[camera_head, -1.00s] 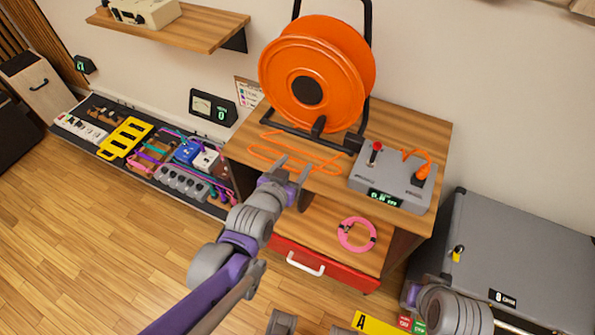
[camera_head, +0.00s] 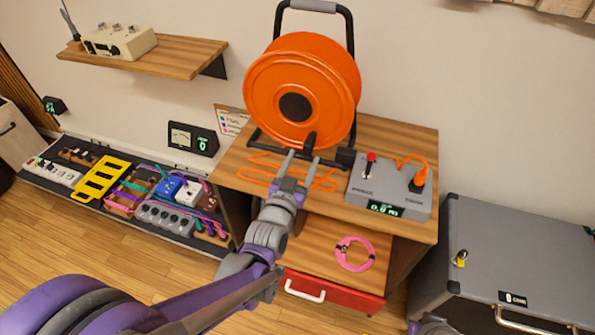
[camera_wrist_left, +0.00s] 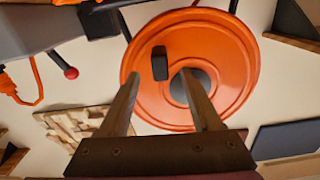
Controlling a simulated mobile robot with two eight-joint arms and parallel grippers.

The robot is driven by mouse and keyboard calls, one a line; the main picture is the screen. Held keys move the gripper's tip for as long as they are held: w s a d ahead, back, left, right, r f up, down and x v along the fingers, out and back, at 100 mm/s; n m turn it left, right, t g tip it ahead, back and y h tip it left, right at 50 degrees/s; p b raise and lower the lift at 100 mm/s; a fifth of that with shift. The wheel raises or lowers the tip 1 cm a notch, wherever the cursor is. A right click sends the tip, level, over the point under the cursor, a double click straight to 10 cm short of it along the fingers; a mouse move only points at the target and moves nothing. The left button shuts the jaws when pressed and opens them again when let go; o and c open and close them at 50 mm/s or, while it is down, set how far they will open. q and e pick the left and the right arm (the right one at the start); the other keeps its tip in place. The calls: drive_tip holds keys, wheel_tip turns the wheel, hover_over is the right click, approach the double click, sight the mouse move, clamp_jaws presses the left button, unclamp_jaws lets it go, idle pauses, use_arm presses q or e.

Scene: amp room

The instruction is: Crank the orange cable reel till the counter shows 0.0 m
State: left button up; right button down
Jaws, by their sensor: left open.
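The orange cable reel (camera_head: 300,85) stands upright in its black frame on the wooden cabinet. Its dark crank knob (camera_head: 309,142) is at the bottom of the disc; it also shows in the left wrist view (camera_wrist_left: 160,62). My left gripper (camera_head: 301,155) is open in front of the knob. In the left wrist view the knob appears between the two fingertips, and I cannot tell whether they touch it. The counter display (camera_head: 385,209) is lit green on the grey box (camera_head: 390,187); its digits are too small to read surely. My right gripper is out of view.
Orange cable (camera_head: 262,178) lies loosely on the cabinet top (camera_head: 395,132). The grey box carries a red-knobbed lever (camera_head: 370,160) and an orange plug (camera_head: 419,178). A pink cable coil (camera_head: 354,254) is on the lower shelf. A grey case (camera_head: 520,245) stands right.

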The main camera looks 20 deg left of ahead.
sight(306, 152)
use_arm(q)
drive_tip(key=shift+w+d, duration=0.1)
drive_tip(key=shift+w, duration=3.15)
clamp_jaws()
